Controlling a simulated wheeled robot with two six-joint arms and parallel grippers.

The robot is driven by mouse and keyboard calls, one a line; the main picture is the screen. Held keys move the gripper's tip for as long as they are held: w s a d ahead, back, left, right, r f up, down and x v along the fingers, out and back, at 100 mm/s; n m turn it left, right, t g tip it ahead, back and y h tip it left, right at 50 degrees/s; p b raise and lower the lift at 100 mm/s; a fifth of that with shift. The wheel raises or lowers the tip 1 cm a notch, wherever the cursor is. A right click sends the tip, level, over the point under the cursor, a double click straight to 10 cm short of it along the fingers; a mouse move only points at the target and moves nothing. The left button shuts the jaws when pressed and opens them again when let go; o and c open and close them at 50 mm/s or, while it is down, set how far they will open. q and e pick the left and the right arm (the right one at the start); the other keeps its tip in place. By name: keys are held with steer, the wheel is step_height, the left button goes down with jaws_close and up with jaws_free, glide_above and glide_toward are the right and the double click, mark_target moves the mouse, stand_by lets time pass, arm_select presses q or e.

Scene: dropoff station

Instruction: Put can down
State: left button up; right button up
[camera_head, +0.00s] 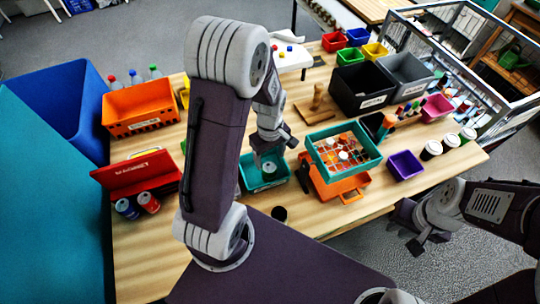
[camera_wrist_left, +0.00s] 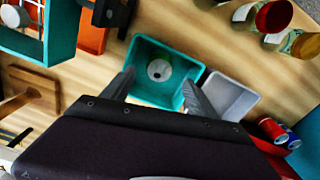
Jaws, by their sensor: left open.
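A teal bin (camera_head: 246,186) stands on the wooden table, and it also shows in the left wrist view (camera_wrist_left: 142,47). A light round-topped can (camera_wrist_left: 158,69) stands inside the bin; in the head view the can (camera_head: 268,169) is partly hidden by the bin and my gripper. My left gripper (camera_head: 269,147) is directly above this bin. In the left wrist view its fingers (camera_wrist_left: 158,80) are apart, on either side of the can, with no visible contact. My right gripper (camera_head: 422,242) is off the table at the right, and its jaws are unclear.
A teal basket (camera_head: 374,163) sits over an orange bin (camera_head: 325,189) to the right. A grey bin (camera_wrist_left: 232,97) adjoins the teal bin.

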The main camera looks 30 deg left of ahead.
arm_select(q)
steer(key=shift+r, duration=0.25)
steer(key=s+d+r+m+t+b, duration=0.1)
steer(key=s+d+m, duration=0.3)
steer(key=m, duration=0.8)
steer(key=shift+s+d+r+b, duration=0.2)
steer(key=shift+s+r+b, duration=0.4)
steer(key=shift+s+b, duration=0.45)
steer(key=shift+s, duration=0.1)
